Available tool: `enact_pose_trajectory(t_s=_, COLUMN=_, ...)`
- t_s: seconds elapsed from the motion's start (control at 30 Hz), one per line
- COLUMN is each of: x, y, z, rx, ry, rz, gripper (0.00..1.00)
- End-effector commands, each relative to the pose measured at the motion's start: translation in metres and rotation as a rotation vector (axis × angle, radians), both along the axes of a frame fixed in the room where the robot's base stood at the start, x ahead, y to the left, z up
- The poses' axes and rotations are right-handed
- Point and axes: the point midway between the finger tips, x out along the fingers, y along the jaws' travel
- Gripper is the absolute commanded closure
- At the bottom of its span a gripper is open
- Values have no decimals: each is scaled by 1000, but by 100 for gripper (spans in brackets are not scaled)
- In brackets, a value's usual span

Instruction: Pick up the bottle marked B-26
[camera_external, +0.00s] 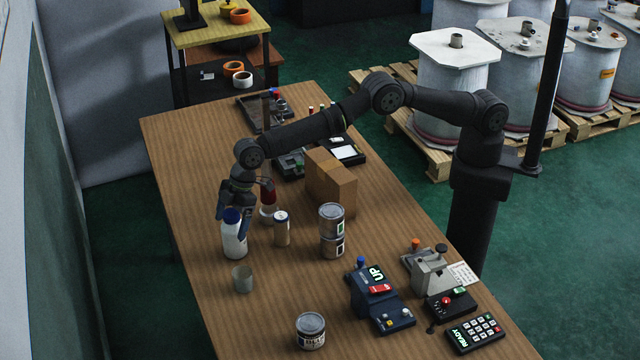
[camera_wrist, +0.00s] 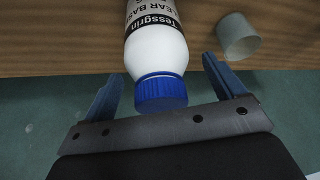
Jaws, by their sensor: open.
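A white bottle with a blue cap (camera_external: 235,243) stands upright near the table's left edge. In the wrist view this bottle (camera_wrist: 157,50) has a grey label reading "Tessgrin" and "CLEAR BASE"; I see no B-26 on the part that shows. My gripper (camera_external: 230,212) is at the bottle's top in the outside view. In the wrist view my gripper (camera_wrist: 161,70) is open, with one blue finger on each side of the cap and gaps between. A red and white bottle (camera_external: 268,198) stands just behind, partly hidden by my gripper.
A small can (camera_external: 281,230) stands close right of the white bottle, and a grey cup (camera_external: 242,279) stands in front. Stacked tins (camera_external: 331,218), a cardboard box (camera_external: 331,184) and a control box (camera_external: 377,298) are farther right. The table's front left is mostly clear.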

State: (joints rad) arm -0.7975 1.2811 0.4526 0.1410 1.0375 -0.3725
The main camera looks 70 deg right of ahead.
Motion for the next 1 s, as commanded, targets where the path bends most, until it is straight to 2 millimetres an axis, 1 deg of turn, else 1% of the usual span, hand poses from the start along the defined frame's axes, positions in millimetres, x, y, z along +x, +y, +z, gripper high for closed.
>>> enact_pose_trajectory(t_s=0.03, x=0, y=0, z=0, rx=0, ry=0, rz=0, gripper=18)
enact_pose_trajectory(t_s=0.07, x=0, y=0, z=0, rx=0, ry=0, rz=0, gripper=24)
enact_pose_trajectory(t_s=0.2, x=0, y=0, z=0, rx=0, ry=0, rz=0, gripper=52)
enact_pose_trajectory(t_s=0.27, x=0, y=0, z=0, rx=0, ry=0, rz=0, gripper=64)
enact_pose_trajectory(t_s=0.3, x=0, y=0, z=0, rx=0, ry=0, rz=0, gripper=72)
enact_pose_trajectory(t_s=0.37, x=0, y=0, z=0, rx=-1, ry=0, rz=0, gripper=83)
enact_pose_trajectory(t_s=0.4, x=0, y=0, z=0, rx=-1, ry=0, rz=0, gripper=91)
enact_pose_trajectory(t_s=0.43, x=0, y=0, z=1, rx=2, ry=-1, rz=0, gripper=93)
enact_pose_trajectory(t_s=0.67, x=0, y=0, z=2, rx=2, ry=-1, rz=0, gripper=93)
enact_pose_trajectory(t_s=0.77, x=0, y=0, z=6, rx=2, ry=-1, rz=0, gripper=93)
enact_pose_trajectory(t_s=0.87, x=1, y=1, z=15, rx=3, ry=-3, rz=1, gripper=93)
enact_pose_trajectory(t_s=0.97, x=1, y=1, z=28, rx=3, ry=-3, rz=1, gripper=93)
enact_pose_trajectory(t_s=1.0, x=1, y=1, z=36, rx=3, ry=-3, rz=1, gripper=93)
